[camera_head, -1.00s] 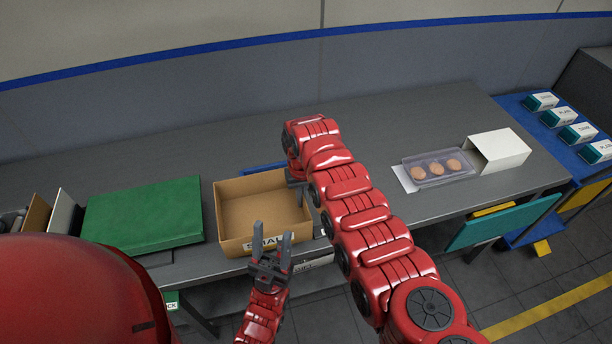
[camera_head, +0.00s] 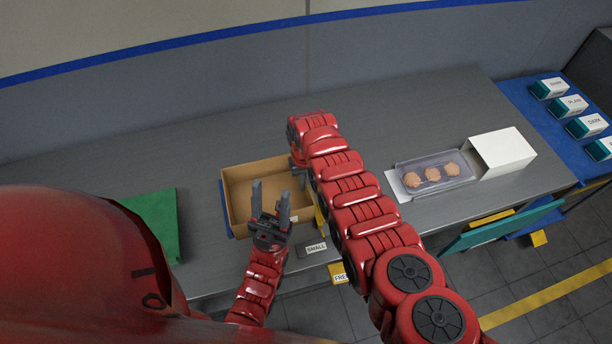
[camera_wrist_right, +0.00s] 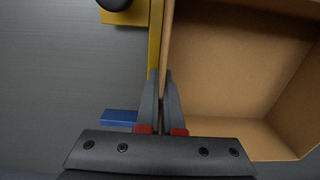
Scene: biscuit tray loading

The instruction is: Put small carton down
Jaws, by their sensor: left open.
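The small carton (camera_head: 237,210), an open, empty brown cardboard box, is at the bench's front edge, over a blue area (camera_head: 227,223). I cannot tell whether it rests fully. My right gripper (camera_wrist_right: 160,90) has its fingers close on either side of the carton's thin side wall (camera_wrist_right: 167,40), shut on it; the carton's inside shows at right in the wrist view. In the head view the right arm largely hides this gripper. My left gripper (camera_head: 270,190) is open and empty, its fingers pointing up in front of the carton's near side, which it partly covers.
A yellow bracket (camera_head: 320,222) and a "SMALL" label (camera_head: 315,248) are right of the carton. A green board (camera_head: 158,215) lies left. A clear tray of biscuits (camera_head: 465,160) and a white box (camera_head: 505,150) stand right. The bench behind is clear.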

